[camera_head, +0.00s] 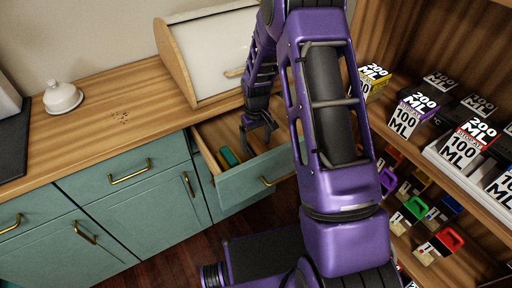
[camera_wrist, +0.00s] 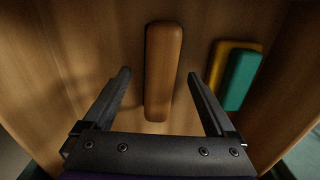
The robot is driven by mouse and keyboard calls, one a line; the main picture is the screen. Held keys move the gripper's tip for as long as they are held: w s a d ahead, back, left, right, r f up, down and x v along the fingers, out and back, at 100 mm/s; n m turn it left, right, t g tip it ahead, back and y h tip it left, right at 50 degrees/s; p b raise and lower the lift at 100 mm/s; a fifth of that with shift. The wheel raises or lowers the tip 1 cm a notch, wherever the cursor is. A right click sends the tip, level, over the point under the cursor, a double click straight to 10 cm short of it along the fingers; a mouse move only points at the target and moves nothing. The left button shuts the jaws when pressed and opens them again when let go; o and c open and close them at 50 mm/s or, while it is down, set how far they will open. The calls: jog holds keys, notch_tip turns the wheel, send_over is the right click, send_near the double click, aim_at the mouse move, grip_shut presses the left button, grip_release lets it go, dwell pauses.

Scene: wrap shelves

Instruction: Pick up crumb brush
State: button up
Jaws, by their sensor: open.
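A long, rounded wooden piece (camera_wrist: 163,70), seemingly the crumb brush, lies on the floor of the open drawer (camera_head: 262,178). No bristles show. My gripper (camera_wrist: 160,76) is open, its two fingers apart on either side of the wooden piece's lower part in the wrist view. The piece looks further off than the fingertips, and I see no contact. In the head view my gripper (camera_head: 257,128) points down into the drawer; I cannot make out the wooden piece there.
A teal and yellow block (camera_wrist: 240,80), perhaps a sponge, lies right of the wooden piece. Drawer walls stand close around. Above is the wooden counter (camera_head: 95,135) with crumbs (camera_head: 121,117), a white lidded dish (camera_head: 62,97) and a bread box (camera_head: 208,55). Shelves with boxes (camera_head: 468,145) stand right.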

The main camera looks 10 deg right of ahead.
aim_at(256, 141)
jog(key=shift+f, duration=0.65)
jog(key=shift+w, duration=0.1)
grip_shut()
jog(key=shift+r+p, duration=0.7)
jog(key=shift+r, duration=4.4)
